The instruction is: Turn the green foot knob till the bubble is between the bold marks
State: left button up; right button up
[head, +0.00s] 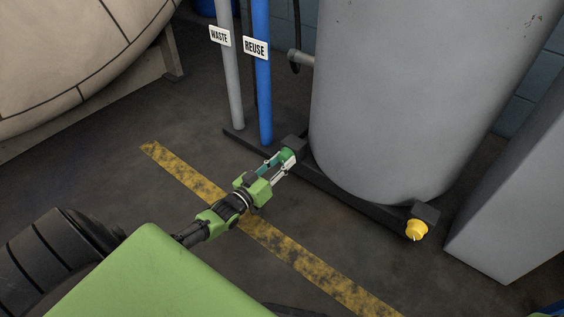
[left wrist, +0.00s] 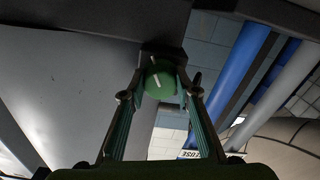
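The green foot knob (head: 288,154) sits at the corner of the dark base frame under the grey tank. In the left wrist view the knob (left wrist: 160,80) is a round green face with a white line, slightly tilted from upright. My left gripper (head: 283,162) reaches it from the lower left. Its two fingers (left wrist: 161,88) stand on either side of the knob, very close to its rim. I cannot tell whether they press on it. I cannot make out a bubble or bold marks in either view. My right gripper is in neither view.
The grey tank (head: 410,90) rises behind the knob. A yellow knob (head: 416,230) is on the frame's near right corner. A grey WASTE pipe (head: 230,80) and a blue REUSE pipe (head: 262,80) stand at left. A worn yellow stripe (head: 320,270) crosses the open floor.

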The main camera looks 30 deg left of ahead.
pick_arm(q)
jog(key=shift+n, duration=0.3)
jog(key=shift+c, duration=0.2)
jog(key=n+p, duration=0.1)
jog(key=n, duration=0.2)
jog(key=shift+r, duration=0.1)
jog(key=n, duration=0.3)
jog(key=shift+d+p, duration=0.1)
jog(key=shift+p, duration=0.3)
jog(key=n, duration=0.2)
jog(key=shift+n, duration=0.4)
jog(key=n, duration=0.5)
jog(key=shift+n, duration=0.3)
jog(key=n+b, duration=0.1)
jog(key=n, duration=0.3)
jog(key=shift+r+n, duration=0.15)
jog(key=shift+n, duration=0.25)
jog(key=o, duration=1.1)
